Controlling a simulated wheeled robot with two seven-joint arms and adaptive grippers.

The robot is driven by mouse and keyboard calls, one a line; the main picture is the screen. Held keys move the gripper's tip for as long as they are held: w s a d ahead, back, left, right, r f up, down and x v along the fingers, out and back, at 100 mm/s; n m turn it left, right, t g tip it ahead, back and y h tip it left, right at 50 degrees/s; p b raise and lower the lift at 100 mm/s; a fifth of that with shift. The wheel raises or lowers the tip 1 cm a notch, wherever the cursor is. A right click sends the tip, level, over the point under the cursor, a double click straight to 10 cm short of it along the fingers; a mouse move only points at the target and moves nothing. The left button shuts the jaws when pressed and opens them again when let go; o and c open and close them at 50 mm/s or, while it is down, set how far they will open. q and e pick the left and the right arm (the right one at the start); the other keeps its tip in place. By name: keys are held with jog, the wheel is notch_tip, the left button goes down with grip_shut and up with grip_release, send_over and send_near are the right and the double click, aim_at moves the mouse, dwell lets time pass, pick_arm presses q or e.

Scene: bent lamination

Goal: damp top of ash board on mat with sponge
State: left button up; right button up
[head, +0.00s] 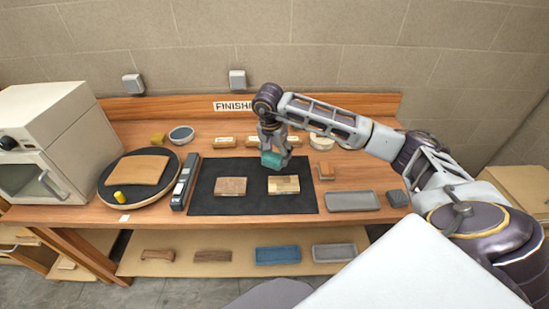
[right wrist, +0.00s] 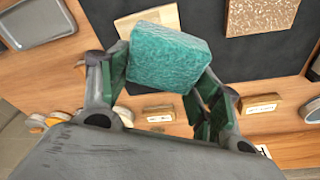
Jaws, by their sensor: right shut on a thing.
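My right gripper (head: 273,146) is shut on a teal sponge (head: 272,160) and holds it above the back part of the dark mat (head: 255,206). The sponge (right wrist: 168,58) sits between the fingers in the right wrist view. Two boards lie flat on the mat. The pale wood board (head: 284,184), which looks like the ash one, is on the right, just in front of the sponge. It also shows in the right wrist view (right wrist: 150,18), partly hidden behind the sponge. A browner speckled board (head: 230,187) lies to its left. The sponge appears apart from both boards. My left gripper is not in view.
A round dark turntable (head: 107,186) with a wood sheet and yellow piece stands left, beside a white oven-like box (head: 40,140). A long dark tool (head: 185,181) borders the mat. A grey tray (head: 353,201) is right. Small labelled wood blocks line the back. The mat's front is clear.

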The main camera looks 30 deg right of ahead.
jog(key=shift+w+d+r, duration=0.2)
jog(key=shift+w+a+f+h, duration=0.1)
jog(key=shift+w+f+h, duration=0.1)
jog(key=shift+w+h, duration=0.2)
jog(key=shift+s+r, duration=0.1)
jog(key=shift+s, duration=0.15)
jog(key=shift+w, duration=0.1)
jog(key=shift+f, duration=0.35)
jog(key=shift+a+b+x, duration=0.25)
jog(key=shift+b+x, duration=0.4)
jog(key=shift+x, duration=0.4)
jog(key=shift+a+b+x, duration=0.25)
jog(key=shift+b+x, duration=0.4)
jog(key=shift+x, duration=0.45)
jog(key=shift+d+f, duration=0.1)
